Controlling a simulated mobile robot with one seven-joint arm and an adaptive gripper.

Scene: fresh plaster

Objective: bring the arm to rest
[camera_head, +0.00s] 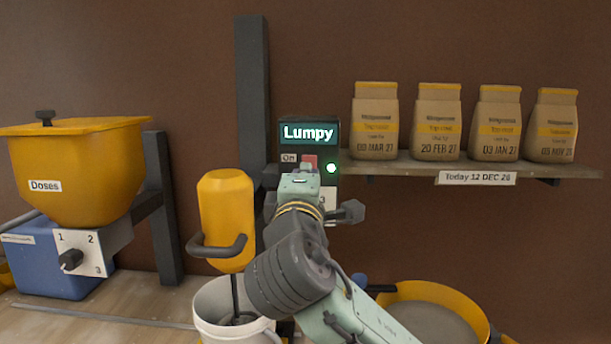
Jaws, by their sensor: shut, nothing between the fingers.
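My arm rises from the bottom right, and its end with my gripper (300,184) is in front of the control box below the mixer's display. The fingers point away from the camera and are largely hidden by my wrist. The gripper is shut with nothing held. The display (308,132) reads "Lumpy".
The yellow mixer (226,215) stands with its shaft in a white bucket (210,325), left of my arm. A yellow tub (475,315) is at bottom right. A yellow hopper (75,175) labelled "Doses" stands left. Several dated bags stand on the shelf (395,168) at right.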

